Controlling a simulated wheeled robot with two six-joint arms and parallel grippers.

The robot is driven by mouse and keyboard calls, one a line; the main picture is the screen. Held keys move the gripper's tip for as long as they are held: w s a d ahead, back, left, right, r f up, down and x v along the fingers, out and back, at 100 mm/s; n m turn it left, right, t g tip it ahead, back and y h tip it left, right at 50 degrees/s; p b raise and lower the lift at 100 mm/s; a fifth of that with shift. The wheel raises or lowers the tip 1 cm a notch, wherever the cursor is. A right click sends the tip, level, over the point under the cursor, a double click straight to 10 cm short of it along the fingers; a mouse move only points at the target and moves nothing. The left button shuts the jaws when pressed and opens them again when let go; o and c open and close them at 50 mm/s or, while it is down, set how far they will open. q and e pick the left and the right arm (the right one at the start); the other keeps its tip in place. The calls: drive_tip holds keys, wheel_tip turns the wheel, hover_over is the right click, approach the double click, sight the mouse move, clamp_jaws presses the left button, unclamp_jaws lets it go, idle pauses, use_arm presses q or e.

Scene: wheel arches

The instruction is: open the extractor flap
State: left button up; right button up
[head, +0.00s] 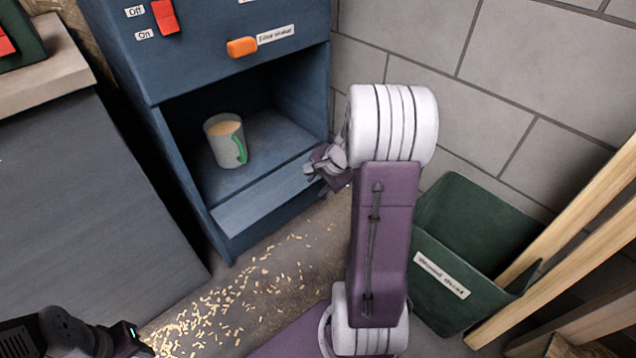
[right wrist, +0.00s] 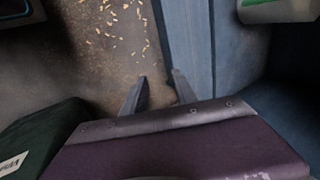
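The blue cabinet (head: 226,72) has an open-fronted compartment with a lighter blue panel (head: 262,194) along its lower front edge. This panel looks like the flap, lowered outward, but no label on it shows. My right gripper (head: 310,170) is at the panel's right end. In the right wrist view my right gripper (right wrist: 159,76) has its fingers apart, beside the blue panel edge (right wrist: 184,40); I cannot tell whether they touch it. My left arm shows at the lower left of the head view, with its fingertips not clear.
A mug (head: 222,150) with a green handle stands inside the compartment. An orange handle (head: 241,47) and a red switch (head: 165,16) are above. A green bin (head: 470,250) and wooden beams (head: 565,225) stand at right. Wood chips (head: 235,305) litter the floor.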

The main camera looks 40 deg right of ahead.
drive_tip(key=p+v, duration=0.5)
drive_tip(key=v, duration=0.4)
drive_tip(key=shift+p, duration=0.35)
